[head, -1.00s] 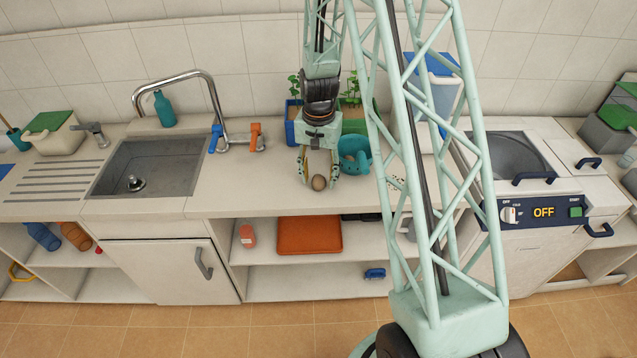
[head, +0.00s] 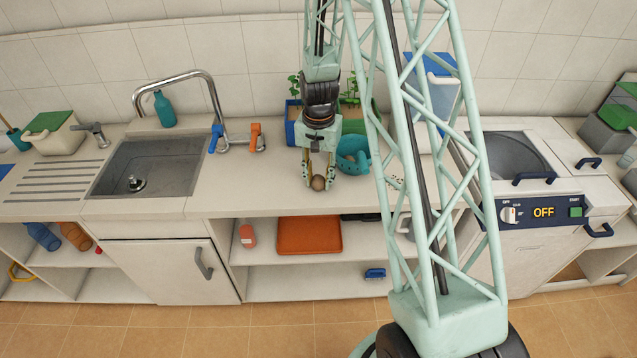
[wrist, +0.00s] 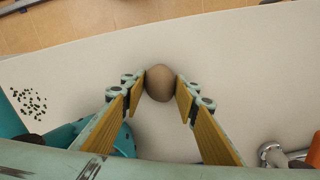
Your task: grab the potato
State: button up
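The potato (head: 318,183) is a small brown oval near the front edge of the counter (head: 260,196). My gripper (head: 318,181) is above the counter, pointing down, with one finger on each side of the potato. In the wrist view the potato (wrist: 160,83) sits between the fingertips of my gripper (wrist: 161,80), and both tips appear to touch its sides. The potato looks low, at about counter level; I cannot tell whether it touches the counter.
A teal pot-like object (head: 353,155) stands close to the right of my gripper. Planters (head: 293,110) are behind it. The sink (head: 150,165) with its faucet lies to the left. Dark specks (wrist: 29,103) lie on the counter. The counter left of my gripper is mostly clear.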

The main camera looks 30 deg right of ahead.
aim_at(318, 178)
jog(key=shift+c, duration=1)
jog(key=shift+r, duration=0.15)
jog(key=shift+r, duration=1.55)
jog(key=shift+s+r, duration=0.1)
jog(key=shift+s, duration=0.1)
jog(key=s+a+r+b, duration=0.1)
jog(key=s+a, duration=0.3)
jog(key=s, duration=1.1)
jog(key=shift+a+r, duration=0.2)
jog(key=shift+r, duration=0.1)
